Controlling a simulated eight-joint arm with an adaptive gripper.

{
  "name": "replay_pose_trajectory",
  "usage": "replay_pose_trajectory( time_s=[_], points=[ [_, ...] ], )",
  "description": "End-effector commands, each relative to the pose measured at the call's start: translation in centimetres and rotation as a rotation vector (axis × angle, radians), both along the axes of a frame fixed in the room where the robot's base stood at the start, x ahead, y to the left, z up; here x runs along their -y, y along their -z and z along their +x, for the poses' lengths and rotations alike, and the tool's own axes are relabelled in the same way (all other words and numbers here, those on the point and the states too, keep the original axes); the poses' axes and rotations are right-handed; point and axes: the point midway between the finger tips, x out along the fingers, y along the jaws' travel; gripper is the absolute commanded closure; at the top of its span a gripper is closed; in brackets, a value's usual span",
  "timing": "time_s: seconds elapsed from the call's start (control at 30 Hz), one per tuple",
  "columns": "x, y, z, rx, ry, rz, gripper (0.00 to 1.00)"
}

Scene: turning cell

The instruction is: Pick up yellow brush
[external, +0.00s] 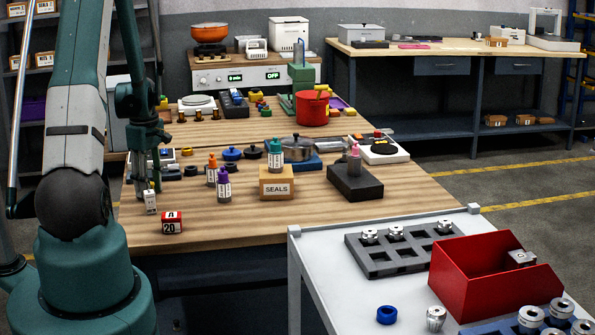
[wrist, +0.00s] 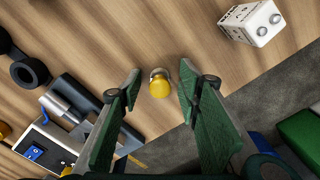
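A small yellow object (wrist: 158,84), likely the top of the yellow brush, stands out against the wooden table in the wrist view. It shows between the tips of my gripper (wrist: 160,76). The two green fingers are wide apart, with a gap on both sides of the yellow piece and nothing held. I cannot tell how far below the tips it is. In the external view my gripper (external: 146,180) points down over the table's left edge. I cannot make out the brush there; my arm may hide it.
A red-and-white box (external: 172,222) sits nearby on the table. A silver-and-dark device (wrist: 75,105) lies left of my fingers. The table edge is close on the right.

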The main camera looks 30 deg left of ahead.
Motion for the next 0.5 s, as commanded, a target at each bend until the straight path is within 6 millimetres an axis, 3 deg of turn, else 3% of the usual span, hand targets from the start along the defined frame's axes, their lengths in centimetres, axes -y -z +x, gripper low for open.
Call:
replay_pose_trajectory(
  time_s=[0.03,0.23,0.5],
  points=[
    [0.00,0.00,0.00,0.000,0.000,0.000,0.70],
    [0.00,0.00,0.00,0.000,0.000,0.000,0.94],
    [0.00,-0.01,0.00,0.000,0.000,0.000,0.94]
  ],
)
